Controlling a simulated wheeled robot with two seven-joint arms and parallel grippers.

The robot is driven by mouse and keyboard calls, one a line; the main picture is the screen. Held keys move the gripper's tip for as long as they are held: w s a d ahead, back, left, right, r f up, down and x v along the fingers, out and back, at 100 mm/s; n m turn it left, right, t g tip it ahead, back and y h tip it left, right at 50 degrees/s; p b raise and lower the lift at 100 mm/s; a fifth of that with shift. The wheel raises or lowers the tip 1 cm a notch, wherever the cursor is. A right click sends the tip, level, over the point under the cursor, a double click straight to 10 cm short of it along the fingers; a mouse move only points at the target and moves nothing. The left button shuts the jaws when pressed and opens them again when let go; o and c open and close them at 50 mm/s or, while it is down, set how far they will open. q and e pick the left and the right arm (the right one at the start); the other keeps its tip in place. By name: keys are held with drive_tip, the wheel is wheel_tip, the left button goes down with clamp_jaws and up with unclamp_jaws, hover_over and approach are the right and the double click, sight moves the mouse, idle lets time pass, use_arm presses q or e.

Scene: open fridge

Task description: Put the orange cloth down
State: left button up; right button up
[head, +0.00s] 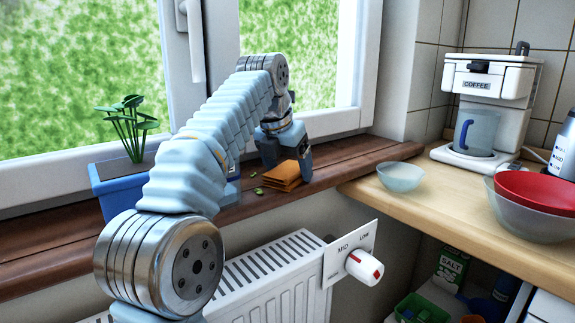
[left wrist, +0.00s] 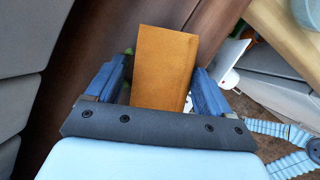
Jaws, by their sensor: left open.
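The orange cloth (head: 283,180) lies folded on the brown wooden windowsill in the head view, below the window. In the left wrist view the orange cloth (left wrist: 163,65) shows as a flat folded rectangle between the blue fingers. My left gripper (head: 288,168) is at the cloth, pointing down, with its fingers on either side of it. My right gripper is in neither view.
A blue planter (head: 122,190) with a green plant stands on the windowsill (head: 345,158) to the left, partly behind my arm. Green leaf bits lie by the cloth. A white radiator (head: 285,265) with a dial is below. A glass bowl (head: 401,177) and coffee maker (head: 490,100) stand on the counter.

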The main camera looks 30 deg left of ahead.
sight(283, 172)
use_arm(q)
drive_tip(key=shift+d+f, duration=0.3)
drive_tip(key=shift+f, duration=0.25)
drive_tip(key=shift+r+p, duration=0.35)
drive_tip(key=shift+p, duration=0.1)
drive_tip(key=v, duration=0.4)
drive_tip(key=p+v, duration=0.1)
drive_tip(key=v, duration=0.3)
drive_tip(key=shift+w+a+r, duration=0.1)
drive_tip(key=shift+w, duration=0.15)
